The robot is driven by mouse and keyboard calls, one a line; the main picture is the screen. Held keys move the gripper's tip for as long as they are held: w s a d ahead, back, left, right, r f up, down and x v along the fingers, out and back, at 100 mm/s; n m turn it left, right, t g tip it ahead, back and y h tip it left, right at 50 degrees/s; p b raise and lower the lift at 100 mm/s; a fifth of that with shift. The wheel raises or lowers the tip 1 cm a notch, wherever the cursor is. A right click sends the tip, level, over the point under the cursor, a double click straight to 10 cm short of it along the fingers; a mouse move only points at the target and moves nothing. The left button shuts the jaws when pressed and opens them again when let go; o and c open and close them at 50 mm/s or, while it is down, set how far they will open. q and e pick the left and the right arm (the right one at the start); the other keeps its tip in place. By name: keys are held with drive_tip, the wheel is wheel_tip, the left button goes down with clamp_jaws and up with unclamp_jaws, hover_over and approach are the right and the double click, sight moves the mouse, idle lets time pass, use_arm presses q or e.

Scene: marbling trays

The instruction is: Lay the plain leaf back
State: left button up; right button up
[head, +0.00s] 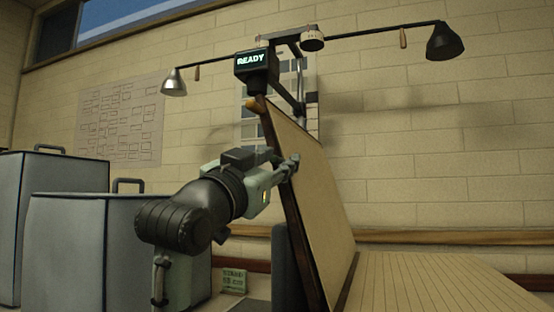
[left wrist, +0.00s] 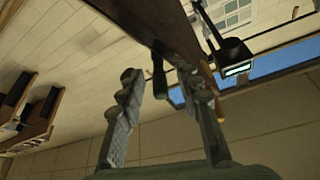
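The plain leaf (head: 315,190) is a tan board with a dark brown edge. It stands steeply raised in the head view, its top leaning left. My left gripper (head: 292,162) is at the leaf's left edge, partway up. In the left wrist view the leaf's brown wood (left wrist: 165,22) runs across the top, and a dark tab (left wrist: 158,72) projects from it. The two fingers of my left gripper (left wrist: 160,85) are apart on either side of this tab, with visible gaps; contact is unclear. My right gripper is not in view.
A ribbed tan surface (head: 440,283) lies flat to the right of the leaf. A black box reading READY (head: 256,65) and a lamp bar (head: 375,33) are above. Grey cases (head: 65,240) stand left. A small green sign (head: 233,281) is low near the leaf's foot.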

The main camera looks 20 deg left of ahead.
use_arm(q)
drive_tip(key=shift+w, duration=0.1)
clamp_jaws()
idle(0.3)
drive_tip(key=shift+d, duration=0.1)
